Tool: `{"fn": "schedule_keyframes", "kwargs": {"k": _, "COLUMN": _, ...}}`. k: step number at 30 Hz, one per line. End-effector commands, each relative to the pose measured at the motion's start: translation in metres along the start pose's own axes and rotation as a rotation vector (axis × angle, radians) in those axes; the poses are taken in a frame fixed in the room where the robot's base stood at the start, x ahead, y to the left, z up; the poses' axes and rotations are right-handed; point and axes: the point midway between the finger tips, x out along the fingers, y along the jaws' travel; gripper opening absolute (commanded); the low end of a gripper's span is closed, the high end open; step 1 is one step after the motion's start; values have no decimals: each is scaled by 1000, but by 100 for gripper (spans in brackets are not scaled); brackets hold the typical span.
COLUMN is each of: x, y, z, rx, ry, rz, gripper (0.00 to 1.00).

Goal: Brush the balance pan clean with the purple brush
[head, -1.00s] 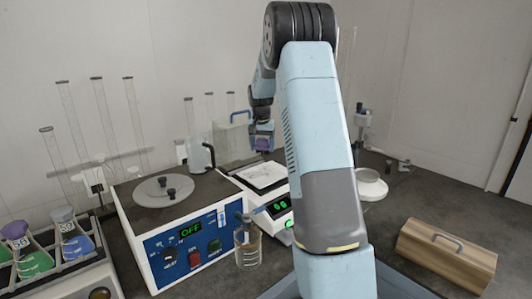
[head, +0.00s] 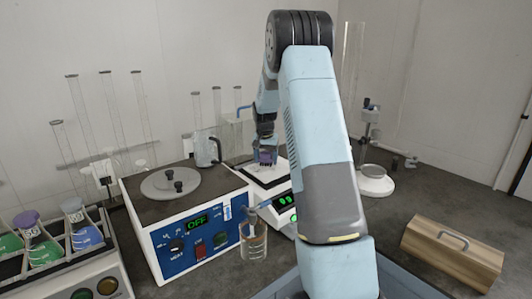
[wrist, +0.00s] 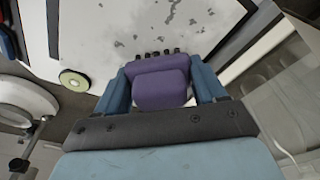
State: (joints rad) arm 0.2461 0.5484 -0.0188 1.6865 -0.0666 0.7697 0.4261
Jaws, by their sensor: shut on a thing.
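My gripper (head: 266,150) is shut on the purple brush (wrist: 160,84), which sits between the two blue fingers in the wrist view. The brush's dark bristles point toward the white balance pan (wrist: 185,22). In the head view the brush (head: 266,158) is low over the pan's far part; I cannot tell whether the bristles touch it. Grey specks and smudges lie on the pan in the wrist view, just beyond the bristles. The balance (head: 284,201) has a lit green display. My arm hides its right part.
A hot plate box (head: 196,232) with an OFF display stands left of the balance. A beaker of liquid (head: 253,243) stands in front of it. A flask rack (head: 75,262) is at far left, a wooden box (head: 452,255) at right.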

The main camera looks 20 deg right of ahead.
Motion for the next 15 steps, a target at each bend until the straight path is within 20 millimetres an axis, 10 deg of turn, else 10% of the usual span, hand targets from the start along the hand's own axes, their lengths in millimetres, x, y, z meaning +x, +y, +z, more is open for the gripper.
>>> {"fn": "schedule_keyframes", "kwargs": {"k": 15, "x": 4, "y": 24, "z": -23, "rx": -8, "ry": 0, "rz": -2, "gripper": 46}}
